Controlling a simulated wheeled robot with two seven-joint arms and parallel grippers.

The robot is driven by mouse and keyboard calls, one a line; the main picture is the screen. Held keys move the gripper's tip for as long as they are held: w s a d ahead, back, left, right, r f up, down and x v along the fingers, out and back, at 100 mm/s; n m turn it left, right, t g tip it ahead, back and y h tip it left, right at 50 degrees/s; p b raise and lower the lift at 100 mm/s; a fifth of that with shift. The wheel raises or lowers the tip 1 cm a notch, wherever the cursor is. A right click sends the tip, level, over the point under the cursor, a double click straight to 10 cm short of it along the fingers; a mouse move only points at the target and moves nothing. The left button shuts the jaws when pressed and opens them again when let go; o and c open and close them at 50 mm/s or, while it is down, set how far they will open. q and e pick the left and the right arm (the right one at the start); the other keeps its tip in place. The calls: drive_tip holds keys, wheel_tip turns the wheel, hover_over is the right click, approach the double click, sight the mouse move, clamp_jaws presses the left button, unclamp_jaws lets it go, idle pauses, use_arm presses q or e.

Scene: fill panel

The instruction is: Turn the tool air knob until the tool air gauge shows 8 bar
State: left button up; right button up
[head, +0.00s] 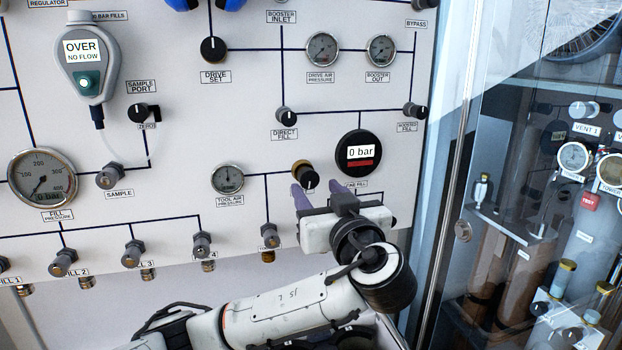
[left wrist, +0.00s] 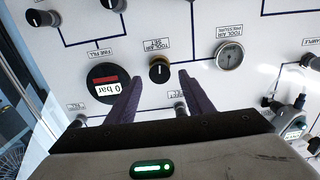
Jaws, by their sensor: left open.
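The tool air knob (head: 305,175), black with a gold collar, sticks out of the white panel; the left wrist view shows it (left wrist: 159,70) labelled "TOOL AIR SET". The round tool air gauge (head: 228,178) is left of it in the head view and also shows in the left wrist view (left wrist: 229,56); its needle is too small to read surely. My left gripper (head: 318,186) is open, its purple fingers pointing at the panel. In the left wrist view the knob is centred just beyond the gap between the fingertips (left wrist: 160,75), not gripped. My right gripper is not in view.
A black display reading "0 bar" (head: 358,155) is right of the knob, close to the fingers. The direct fill knob (head: 286,116) is above, and a brass-ended fitting (head: 269,236) is below. A glass-fronted cabinet (head: 540,200) stands at the right.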

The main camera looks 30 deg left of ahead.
sight(310, 181)
use_arm(q)
drive_tip(key=p+x, duration=0.1)
drive_tip(key=x, duration=0.4)
